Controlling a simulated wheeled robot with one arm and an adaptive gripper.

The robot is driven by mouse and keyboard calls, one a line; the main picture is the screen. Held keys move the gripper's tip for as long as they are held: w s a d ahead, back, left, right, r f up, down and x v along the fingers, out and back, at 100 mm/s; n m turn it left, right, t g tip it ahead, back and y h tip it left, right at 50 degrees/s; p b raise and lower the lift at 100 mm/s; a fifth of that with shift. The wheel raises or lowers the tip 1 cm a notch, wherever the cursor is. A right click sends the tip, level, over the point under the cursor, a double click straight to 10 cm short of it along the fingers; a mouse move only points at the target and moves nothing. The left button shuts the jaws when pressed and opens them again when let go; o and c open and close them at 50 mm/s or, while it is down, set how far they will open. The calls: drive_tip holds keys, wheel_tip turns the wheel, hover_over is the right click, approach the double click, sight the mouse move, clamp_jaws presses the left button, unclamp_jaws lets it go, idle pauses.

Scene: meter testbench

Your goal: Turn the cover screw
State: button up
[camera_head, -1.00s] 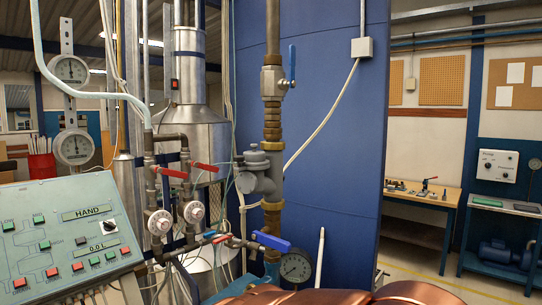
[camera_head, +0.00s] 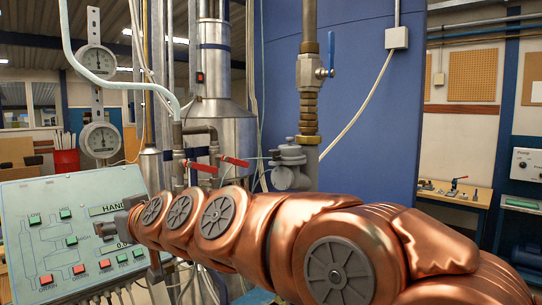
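My copper-coloured arm stretches from the lower right to the left. My gripper (camera_head: 112,226) is at its far end, small and dark, in front of the control panel (camera_head: 52,263) near its display and knob. Its fingers are too small to show whether they are open or shut. A grey meter body (camera_head: 289,153) with a round capped top sits on the vertical pipe behind my arm. Its lower part is hidden by the arm. I cannot make out a cover screw on it or elsewhere.
Red-handled valves (camera_head: 234,161) and thin pipes stand just behind my arm. A blue-handled valve (camera_head: 331,53) is higher on the thick pipe. Two round gauges (camera_head: 99,62) hang at the left. A workbench (camera_head: 455,205) stands at the right.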

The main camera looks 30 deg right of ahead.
sight(272, 151)
drive_tip(key=w+d+r+m+t+h, duration=0.3)
drive_tip(key=w+d+r+h, duration=0.15)
drive_tip(key=r, duration=0.25)
drive_tip(key=w+d+r+m+t+h, duration=0.2)
drive_tip(key=w+d+r+t+h, duration=0.15)
drive_tip(key=d+r, duration=0.35)
drive_tip(key=d+f+m+g+h, duration=0.1)
drive_tip(key=d+m+g+h, duration=0.3)
drive_tip(key=d, duration=0.5)
drive_tip(key=d+f+m+g+h, duration=0.2)
drive_tip(key=d+m+g+h, duration=0.2)
drive_tip(key=d, duration=0.6)
drive_tip(key=d+f+m+g+h, duration=0.1)
drive_tip(key=d+m+g+h, duration=0.3)
drive_tip(key=d, duration=0.6)
drive_tip(key=shift+f+h, duration=0.2)
drive_tip(key=shift+h, duration=0.4)
clamp_jaws()
